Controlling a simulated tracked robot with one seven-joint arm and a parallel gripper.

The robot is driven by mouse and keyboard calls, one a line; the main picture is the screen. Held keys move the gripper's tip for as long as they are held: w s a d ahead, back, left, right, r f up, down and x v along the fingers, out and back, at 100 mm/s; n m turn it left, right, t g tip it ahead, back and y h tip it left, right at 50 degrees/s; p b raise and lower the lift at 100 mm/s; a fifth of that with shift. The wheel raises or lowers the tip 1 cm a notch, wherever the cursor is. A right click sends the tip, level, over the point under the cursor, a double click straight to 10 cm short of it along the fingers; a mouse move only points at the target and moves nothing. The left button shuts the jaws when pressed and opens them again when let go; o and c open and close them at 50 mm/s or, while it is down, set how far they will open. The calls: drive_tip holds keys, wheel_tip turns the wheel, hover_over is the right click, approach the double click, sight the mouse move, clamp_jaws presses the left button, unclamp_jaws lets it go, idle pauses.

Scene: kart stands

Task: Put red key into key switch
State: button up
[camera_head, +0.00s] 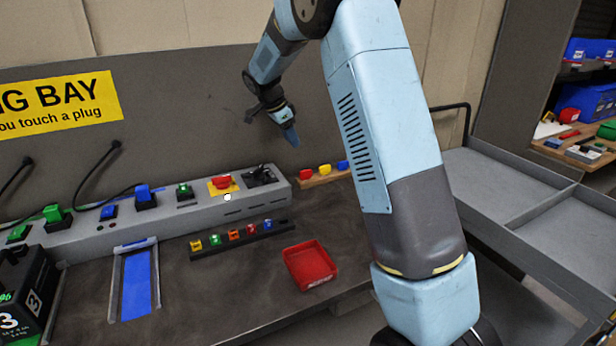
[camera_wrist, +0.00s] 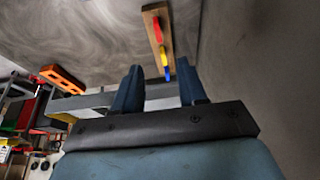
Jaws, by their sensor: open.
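My gripper (camera_head: 290,136) is open and empty, raised in front of the back wall with its fingers pointing down. Its two blue fingers stand apart in the wrist view (camera_wrist: 158,80). The red key (camera_head: 306,171) is at the left end of a wooden rack (camera_head: 324,178), beside a yellow and a blue key. It also shows in the wrist view (camera_wrist: 157,27), beyond the fingers and apart from them. A black fitting (camera_head: 261,177) is at the right end of the grey console; I cannot tell for sure that it is the key switch.
The grey console (camera_head: 245,207) runs along the wall with a red knob on a yellow plate (camera_head: 221,185) and several plugs. A strip of coloured pieces (camera_head: 240,240) and a red tray (camera_head: 309,265) lie in front. Grey shelving (camera_head: 510,190) stands at right.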

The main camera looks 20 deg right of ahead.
hover_over(305, 171)
drive_tip(key=a, duration=0.2)
wheel_tip(305, 171, down, 8)
drive_tip(key=shift+d+r, duration=0.1)
drive_tip(key=shift+d, duration=0.05)
drive_tip(key=shift+a+x, duration=0.15)
drive_tip(key=shift+x, duration=1.15)
drive_tip(key=shift+a+x, duration=0.15)
drive_tip(key=shift+x, duration=1.2)
drive_tip(key=shift+s, duration=0.15)
clamp_jaws()
